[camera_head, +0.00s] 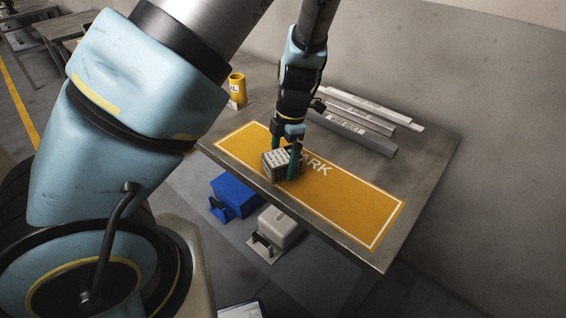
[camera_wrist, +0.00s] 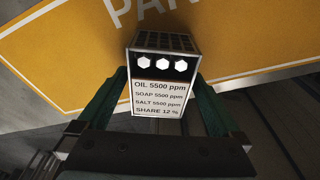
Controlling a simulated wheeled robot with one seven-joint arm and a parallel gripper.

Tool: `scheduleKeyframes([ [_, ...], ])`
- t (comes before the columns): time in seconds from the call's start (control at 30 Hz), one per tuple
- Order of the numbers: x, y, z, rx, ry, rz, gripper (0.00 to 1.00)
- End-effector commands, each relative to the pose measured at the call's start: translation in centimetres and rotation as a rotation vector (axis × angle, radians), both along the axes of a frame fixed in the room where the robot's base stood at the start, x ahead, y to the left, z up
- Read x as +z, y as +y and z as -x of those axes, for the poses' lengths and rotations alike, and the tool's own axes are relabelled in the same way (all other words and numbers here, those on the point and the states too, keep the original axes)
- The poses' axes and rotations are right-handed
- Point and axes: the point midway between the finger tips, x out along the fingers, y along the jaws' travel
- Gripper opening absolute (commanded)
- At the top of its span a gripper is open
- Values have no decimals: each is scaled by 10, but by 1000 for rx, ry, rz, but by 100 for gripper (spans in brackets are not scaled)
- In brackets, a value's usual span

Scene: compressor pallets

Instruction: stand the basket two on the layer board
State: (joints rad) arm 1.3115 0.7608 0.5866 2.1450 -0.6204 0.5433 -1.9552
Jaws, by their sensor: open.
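A small box-shaped basket (camera_head: 271,165) with a grid-like grey side stands on the yellow parking area (camera_head: 345,205) of the table, near its front edge. In the wrist view the basket (camera_wrist: 165,97) shows a white label reading OIL 5500 ppm and SHARE 12 %, with three white hexagons above it. Whether it is basket two cannot be read. My gripper (camera_head: 284,160) is open, with its green fingers on either side of the basket; the fingers also show in the wrist view (camera_wrist: 163,78). Contact cannot be told. I cannot identify a layer board.
Several labelled grey bars (camera_head: 365,115) lie at the table's back. A yellow cylinder (camera_head: 237,88) stands at its back left corner. A blue box (camera_head: 233,195) and a pale box (camera_head: 279,228) stand below the front edge. The yellow area's right half is clear.

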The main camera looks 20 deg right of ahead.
Motion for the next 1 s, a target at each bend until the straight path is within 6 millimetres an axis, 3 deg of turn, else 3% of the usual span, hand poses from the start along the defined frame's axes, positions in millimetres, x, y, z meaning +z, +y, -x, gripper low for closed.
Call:
scheduleKeyframes([
  [0.27,-1,0,0,0,0,0,100],
  [1.0,-1,0,0,-1,0,0,18],
])
